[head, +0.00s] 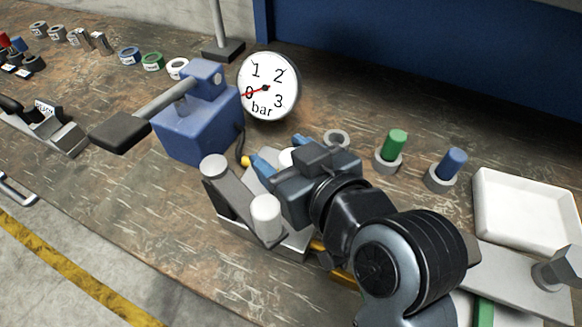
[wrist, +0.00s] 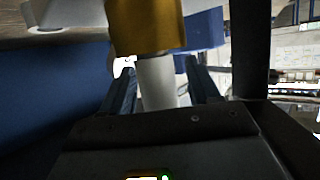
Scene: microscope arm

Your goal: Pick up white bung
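The white bung (wrist: 158,82) shows in the wrist view as a pale cylinder between my two dark blue fingers. Its far end meets or passes behind a gold-yellow part (wrist: 146,26); I cannot tell which. In the head view only a small white top (head: 287,157) shows between the blue fingertips, and my wrist hides the rest. My gripper (head: 280,154) is beside the grey fixture, with its fingers on either side of the bung. In the wrist view narrow gaps appear between the bung and the fingers of my gripper (wrist: 160,80), so it looks open around it.
A grey fixture (head: 232,190) with round posts stands close by my gripper. A blue pump (head: 200,125) and a pressure gauge (head: 268,87) stand behind. An empty ring holder (head: 336,138), a green bung (head: 396,143), a blue bung (head: 452,162) and a white tray (head: 525,210) are rightward.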

